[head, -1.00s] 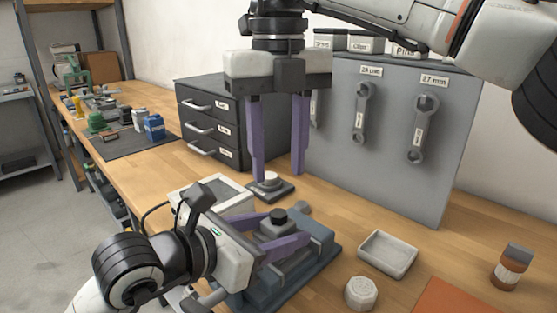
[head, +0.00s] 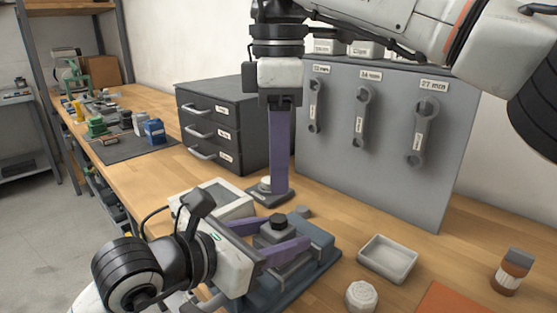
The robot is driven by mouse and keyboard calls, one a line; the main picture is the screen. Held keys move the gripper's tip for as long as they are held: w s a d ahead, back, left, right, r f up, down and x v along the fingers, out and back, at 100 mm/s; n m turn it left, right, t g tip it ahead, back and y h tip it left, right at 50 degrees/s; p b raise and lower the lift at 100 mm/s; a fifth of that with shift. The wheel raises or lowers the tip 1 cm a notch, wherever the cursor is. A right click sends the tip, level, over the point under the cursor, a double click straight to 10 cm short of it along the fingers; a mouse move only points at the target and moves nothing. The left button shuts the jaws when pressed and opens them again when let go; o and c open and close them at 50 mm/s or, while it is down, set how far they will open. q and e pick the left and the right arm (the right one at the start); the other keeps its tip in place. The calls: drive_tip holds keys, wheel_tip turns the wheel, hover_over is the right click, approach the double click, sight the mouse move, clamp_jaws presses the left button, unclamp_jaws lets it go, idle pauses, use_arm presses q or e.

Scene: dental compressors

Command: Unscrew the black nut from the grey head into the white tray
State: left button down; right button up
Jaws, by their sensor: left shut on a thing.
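The black nut (head: 278,222) sits on top of the grey head (head: 279,236), on a blue-grey base (head: 322,252) on the bench. My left gripper (head: 288,229) comes in from the lower left. Its purple fingers are shut on the grey head, one on each side, below the nut. My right gripper (head: 279,193) points straight down behind the nut, apart from it. It is seen edge-on, one finger covering the other, so its opening is hidden. Its tips are beside a small dark stand with a white round top (head: 265,185). The white tray (head: 388,259) is right of the base and looks empty.
A white-rimmed box (head: 240,205) stands left of the base. A grey panel with wrenches (head: 390,150) and a dark drawer unit (head: 236,125) stand behind.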

sight(278, 218)
drive_tip(key=shift+f, duration=0.55)
wheel_tip(278, 218, down, 7)
drive_tip(key=shift+r, duration=0.1)
